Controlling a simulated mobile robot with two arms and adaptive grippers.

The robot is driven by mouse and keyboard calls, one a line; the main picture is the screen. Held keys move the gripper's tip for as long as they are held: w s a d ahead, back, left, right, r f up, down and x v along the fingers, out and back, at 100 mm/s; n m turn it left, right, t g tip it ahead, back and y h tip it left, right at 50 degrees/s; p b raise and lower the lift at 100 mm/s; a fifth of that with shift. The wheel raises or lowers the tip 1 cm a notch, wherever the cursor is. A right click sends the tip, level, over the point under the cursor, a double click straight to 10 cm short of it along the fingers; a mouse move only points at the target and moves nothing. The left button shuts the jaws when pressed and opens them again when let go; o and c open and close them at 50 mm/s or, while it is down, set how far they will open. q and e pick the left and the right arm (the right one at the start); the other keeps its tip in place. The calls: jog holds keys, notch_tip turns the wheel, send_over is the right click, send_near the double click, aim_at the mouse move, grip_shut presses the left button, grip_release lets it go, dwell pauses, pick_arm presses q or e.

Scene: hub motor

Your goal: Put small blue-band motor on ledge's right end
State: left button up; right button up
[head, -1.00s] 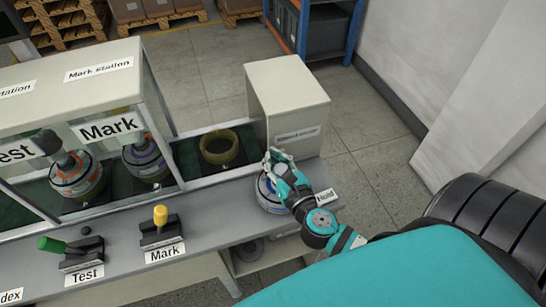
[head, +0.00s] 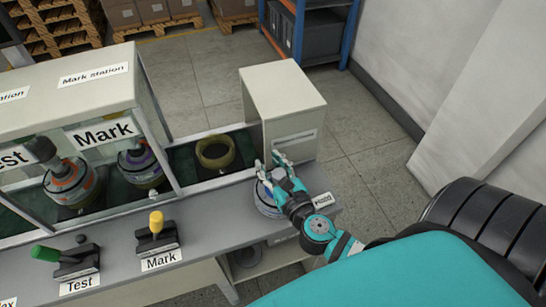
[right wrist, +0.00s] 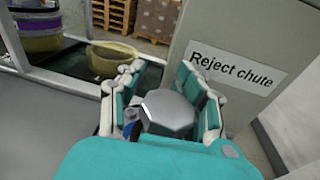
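A small motor with a blue band (head: 266,203) stands on the right end of the grey ledge (head: 205,210), just left of the Hold label (head: 321,201). My right gripper (head: 276,163) is over and beside it and partly hides it. Its fingers are spread apart in the head view and in the right wrist view (right wrist: 163,85). A grey octagonal face shows between them in the wrist view; I cannot tell whether it is part of the gripper. Whether any finger touches the motor is unclear. My left gripper is not in view.
A Reject chute box (head: 283,105) stands right behind my right gripper. An olive ring-shaped part (head: 215,152) sits on the green belt. The Mark station (head: 75,95) covers two motors. Test (head: 66,258) and Mark (head: 157,237) levers stand on the ledge's front.

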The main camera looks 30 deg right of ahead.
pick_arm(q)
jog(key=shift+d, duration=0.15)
pick_arm(e)
jog(key=s+a+r, duration=0.1)
jog(key=s, duration=1)
jog(key=shift+s+a, duration=0.25)
jog(key=shift+s, duration=0.15)
